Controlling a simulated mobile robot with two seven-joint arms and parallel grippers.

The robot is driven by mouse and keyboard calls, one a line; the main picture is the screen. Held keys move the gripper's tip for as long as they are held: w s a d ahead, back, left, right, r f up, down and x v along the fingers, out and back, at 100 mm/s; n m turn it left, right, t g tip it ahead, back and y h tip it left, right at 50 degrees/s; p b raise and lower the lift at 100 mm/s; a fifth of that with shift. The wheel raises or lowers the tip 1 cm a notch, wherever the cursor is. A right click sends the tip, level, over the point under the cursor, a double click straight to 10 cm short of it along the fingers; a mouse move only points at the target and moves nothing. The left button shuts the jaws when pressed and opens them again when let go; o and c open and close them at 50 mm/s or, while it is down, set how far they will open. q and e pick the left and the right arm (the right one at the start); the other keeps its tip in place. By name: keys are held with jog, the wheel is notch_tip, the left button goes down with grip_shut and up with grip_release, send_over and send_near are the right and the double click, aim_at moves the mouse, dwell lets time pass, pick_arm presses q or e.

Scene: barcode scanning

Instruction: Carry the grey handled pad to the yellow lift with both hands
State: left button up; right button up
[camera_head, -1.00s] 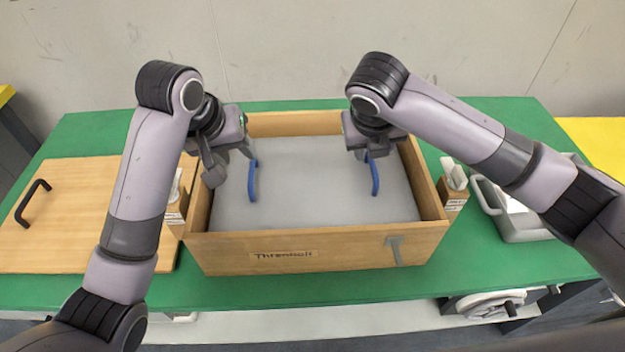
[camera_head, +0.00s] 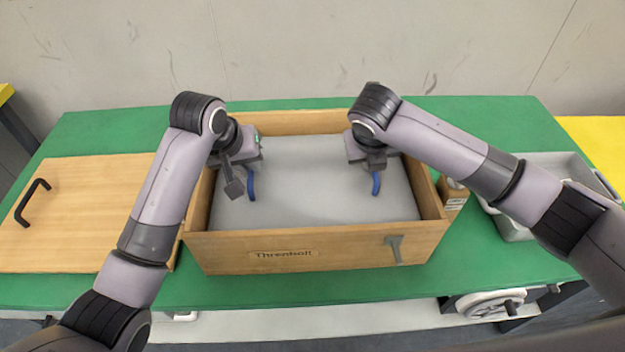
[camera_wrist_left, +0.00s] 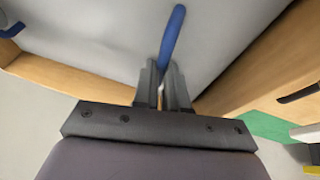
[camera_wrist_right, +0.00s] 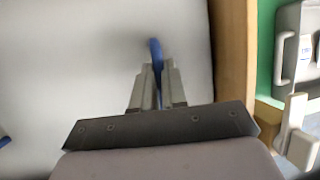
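The grey pad (camera_head: 315,190) lies flat inside an open wooden box (camera_head: 320,250). It has a blue handle near each side. My left gripper (camera_wrist_left: 162,72) is at the left blue handle (camera_head: 251,184), and the handle runs between its close-set fingers. My right gripper (camera_wrist_right: 157,72) is at the right blue handle (camera_head: 376,183), with the handle between its fingers. Both grippers look closed on the handles, whose lower parts the fingers partly hide. A yellow surface (camera_head: 598,140), possibly the lift, shows at the far right edge, cut off by the frame.
The box stands on a green table (camera_head: 130,290). A wooden lid (camera_head: 90,215) with a black handle lies to the left. A wooden block (camera_head: 453,195) is beside the box's right wall. A grey tray (camera_head: 560,165) stands right, partly behind my right arm.

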pick_arm(q)
jog(key=shift+r, duration=0.1)
grip_shut()
pick_arm(e)
jog(key=shift+r, duration=0.1)
grip_shut()
